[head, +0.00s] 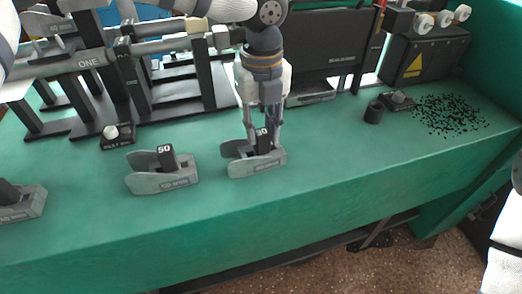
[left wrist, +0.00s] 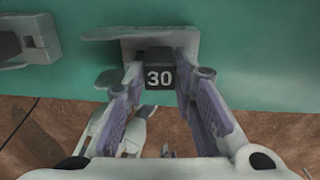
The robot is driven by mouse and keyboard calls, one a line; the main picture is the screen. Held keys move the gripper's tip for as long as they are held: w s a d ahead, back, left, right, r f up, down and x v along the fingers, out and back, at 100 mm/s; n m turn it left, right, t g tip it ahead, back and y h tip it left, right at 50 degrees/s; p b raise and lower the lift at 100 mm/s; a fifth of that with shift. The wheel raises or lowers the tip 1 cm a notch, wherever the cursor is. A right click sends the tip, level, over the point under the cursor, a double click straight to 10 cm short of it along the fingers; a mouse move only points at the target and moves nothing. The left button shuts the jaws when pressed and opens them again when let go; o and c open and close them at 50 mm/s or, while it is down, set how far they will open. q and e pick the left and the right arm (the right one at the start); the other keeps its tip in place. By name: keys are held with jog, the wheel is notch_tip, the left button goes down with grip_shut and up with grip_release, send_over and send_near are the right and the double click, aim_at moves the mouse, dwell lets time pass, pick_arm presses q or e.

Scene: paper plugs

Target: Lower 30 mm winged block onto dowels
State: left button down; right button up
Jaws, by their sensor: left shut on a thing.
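The 30 mm winged block has a black upright marked "30" (head: 263,139) and a grey winged body (head: 242,168) by the front edge of the green bench. My left gripper (head: 262,128) points down and is shut on the black upright, one finger on each side. The left wrist view shows the "30" face (left wrist: 160,78) between the fingers and a grey wing (left wrist: 112,34) beyond. The body looks at or very near bench level; I cannot tell whether it touches. No dowels can be made out. My right gripper is not in view.
A similar grey block marked "50" (head: 165,182) stands to the left, and another grey block (head: 20,205) is at the left edge. Black racks with grey tubes (head: 70,65) stand behind. A small black cylinder (head: 374,112) and black specks (head: 450,115) lie right. The bench between is clear.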

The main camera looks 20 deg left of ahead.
pick_arm(q)
jog(key=shift+r, duration=0.1)
jog(key=shift+r+p, duration=0.75)
jog(key=shift+r, duration=1.8)
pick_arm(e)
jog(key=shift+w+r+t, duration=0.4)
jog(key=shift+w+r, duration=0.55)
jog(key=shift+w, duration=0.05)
pick_arm(q)
jog(key=shift+f, duration=0.15)
